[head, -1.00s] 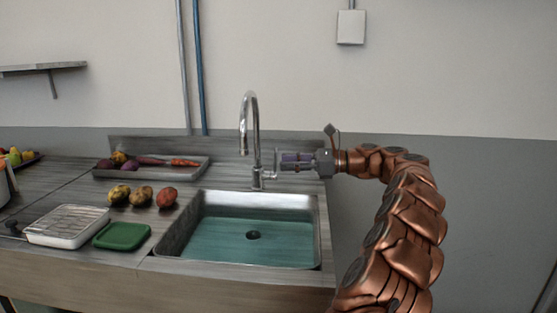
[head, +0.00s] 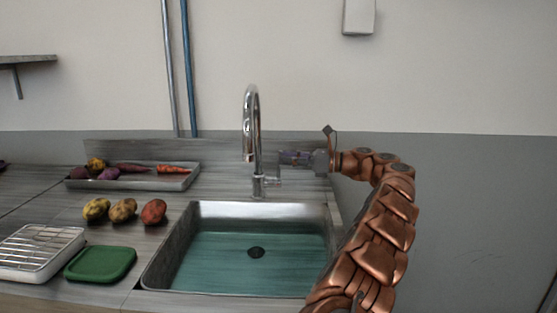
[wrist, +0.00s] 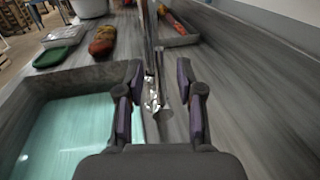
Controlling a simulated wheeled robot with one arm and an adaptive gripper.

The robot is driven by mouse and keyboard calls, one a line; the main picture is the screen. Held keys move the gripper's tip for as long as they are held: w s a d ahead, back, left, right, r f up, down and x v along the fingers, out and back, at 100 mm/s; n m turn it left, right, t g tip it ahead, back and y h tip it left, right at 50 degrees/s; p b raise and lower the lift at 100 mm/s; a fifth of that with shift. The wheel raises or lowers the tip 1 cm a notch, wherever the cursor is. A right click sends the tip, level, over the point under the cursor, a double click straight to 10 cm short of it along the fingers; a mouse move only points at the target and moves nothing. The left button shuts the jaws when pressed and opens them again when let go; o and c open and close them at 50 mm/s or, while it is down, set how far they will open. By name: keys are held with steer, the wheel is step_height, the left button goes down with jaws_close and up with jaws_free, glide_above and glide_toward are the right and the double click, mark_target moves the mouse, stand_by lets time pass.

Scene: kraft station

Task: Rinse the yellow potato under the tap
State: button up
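The yellow potato (head: 96,209) lies on the counter left of the sink, at the left end of a row with a browner potato (head: 123,210) and a reddish one (head: 154,212). The chrome tap (head: 251,125) stands at the back of the sink (head: 160,259), its spout curving over the basin. I cannot make out running water. My gripper (head: 282,160) is just right of the tap, away from the potatoes. In the wrist view my gripper (wrist: 161,98) is open and empty, with the tap's lower part (wrist: 153,88) ahead between its spread fingers.
A tray (head: 140,183) of vegetables stands behind the potatoes. A green lid or board (head: 101,263) and a white tray with a rack (head: 38,250) lie at the front left.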

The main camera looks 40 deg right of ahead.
steer(key=shift+x, duration=1.4)
jaws_close()
